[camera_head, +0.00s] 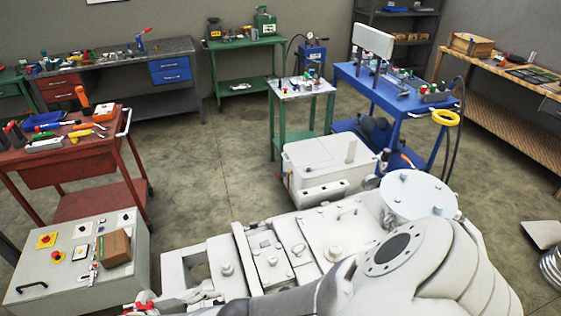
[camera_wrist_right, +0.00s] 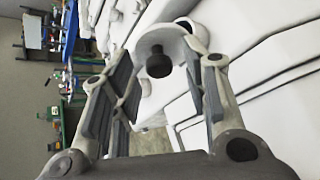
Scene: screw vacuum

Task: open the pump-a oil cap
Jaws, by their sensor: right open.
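The large pale pump (camera_head: 325,232) lies across the lower middle of the head view, with several small round fittings on top. In the right wrist view, a dark round knob-like cap (camera_wrist_right: 158,66) sits on a rounded white part of the machine. I cannot tell for sure that it is the pump-a oil cap. My right gripper (camera_wrist_right: 160,72) is open, and its two fingers show on either side of the cap with visible gaps. In the head view, my right arm crosses the bottom, and its hand is partly cut off by the lower edge. My left gripper is not in view.
A grey control box (camera_head: 75,262) with a brown block on it stands at the lower left. A red tool cart (camera_head: 85,150) is behind it. A white machine (camera_head: 325,165) and a blue cart (camera_head: 385,95) stand behind the pump. Floor is clear at centre left.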

